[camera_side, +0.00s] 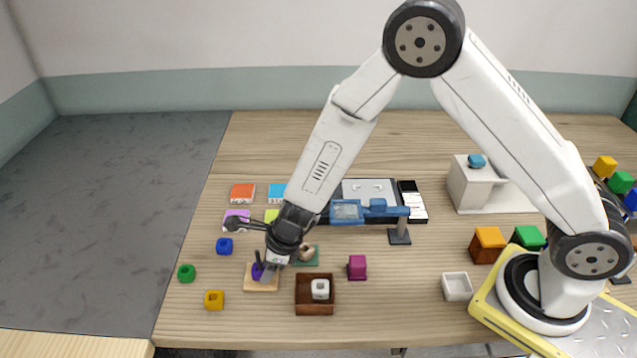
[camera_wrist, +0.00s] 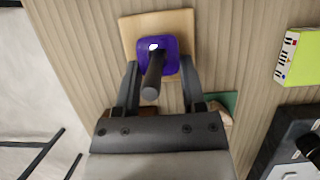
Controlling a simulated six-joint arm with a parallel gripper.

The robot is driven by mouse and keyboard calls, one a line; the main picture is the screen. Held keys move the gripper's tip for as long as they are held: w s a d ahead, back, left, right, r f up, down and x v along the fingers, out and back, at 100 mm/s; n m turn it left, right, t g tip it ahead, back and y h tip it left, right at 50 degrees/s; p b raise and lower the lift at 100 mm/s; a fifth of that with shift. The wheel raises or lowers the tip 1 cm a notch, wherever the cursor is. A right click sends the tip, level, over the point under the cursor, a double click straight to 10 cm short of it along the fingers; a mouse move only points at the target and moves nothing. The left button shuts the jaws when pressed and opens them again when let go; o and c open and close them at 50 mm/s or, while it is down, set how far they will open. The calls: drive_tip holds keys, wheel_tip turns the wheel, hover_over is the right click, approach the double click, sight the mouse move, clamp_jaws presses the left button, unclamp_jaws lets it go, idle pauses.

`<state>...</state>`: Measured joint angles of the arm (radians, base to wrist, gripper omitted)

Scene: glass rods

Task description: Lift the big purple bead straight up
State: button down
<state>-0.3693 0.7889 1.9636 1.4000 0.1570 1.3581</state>
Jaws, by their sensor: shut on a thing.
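The big purple bead (camera_side: 256,272) is around a dark upright rod (camera_side: 258,257) on a square wooden base (camera_side: 250,284) at the front left of the table. In the wrist view the bead (camera_wrist: 171,47) is around the rod (camera_wrist: 152,82), over the pale base (camera_wrist: 130,25). My gripper (camera_side: 267,271) comes down from the upper right. In the wrist view its fingers (camera_wrist: 159,64) flank the bead, shut on it. My gripper partly hides the bead in the side view. Whether the bead touches the base is hard to tell.
A brown box (camera_side: 315,308) holding a white bead (camera_side: 320,289) stands just right of the base. Blue (camera_side: 224,246), green (camera_side: 186,273) and yellow (camera_side: 214,300) beads lie left. A green base (camera_side: 309,259) is behind my gripper. A magenta block (camera_side: 357,267) stands farther right.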

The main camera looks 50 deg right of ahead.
drive_tip(key=shift+r, duration=0.15)
wheel_tip(320, 180, up, 10)
idle(1.1)
drive_tip(key=shift+f, duration=0.2)
idle(0.4)
